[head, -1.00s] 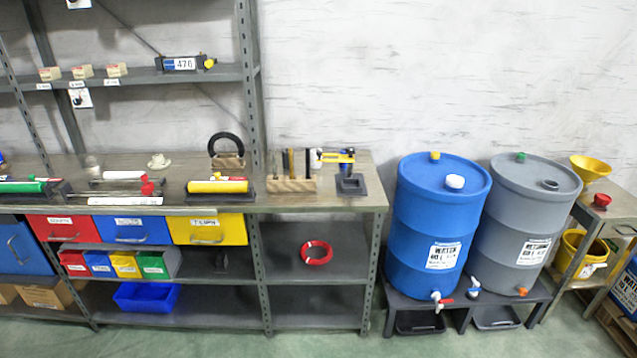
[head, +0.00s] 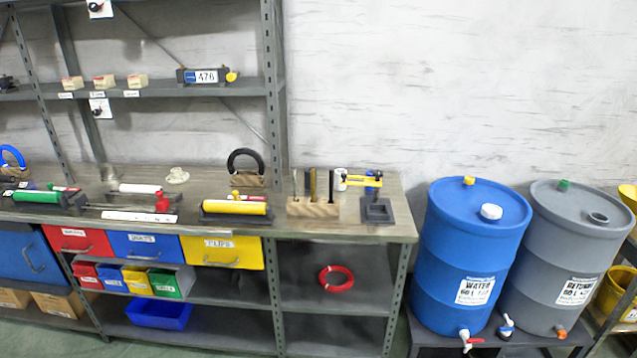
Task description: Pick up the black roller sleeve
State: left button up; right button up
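I cannot clearly make out a black roller sleeve. Coloured rollers lie in dark cradles on the workbench (head: 340,232): a green roller (head: 36,196), a white roller (head: 140,189) and a yellow roller (head: 234,207). A black ring (head: 246,160) stands upright in a wooden block behind the yellow roller; it looks like a ring, not a long sleeve. Small dark items at the left end of the bench are too small to name. Neither of my grippers is in view.
A wooden block (head: 313,209) with upright tools and a dark square holder (head: 377,210) stand at the bench's right. Coloured drawers (head: 221,251) sit below. A blue barrel (head: 470,260) and a grey barrel (head: 565,260) stand right of the bench. A shelf (head: 160,91) hangs above.

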aim_at(307, 173)
jog(key=i+j, duration=0.25)
jog(key=i, duration=0.25)
jog(key=i+j, duration=0.2)
jog(key=i, duration=0.35)
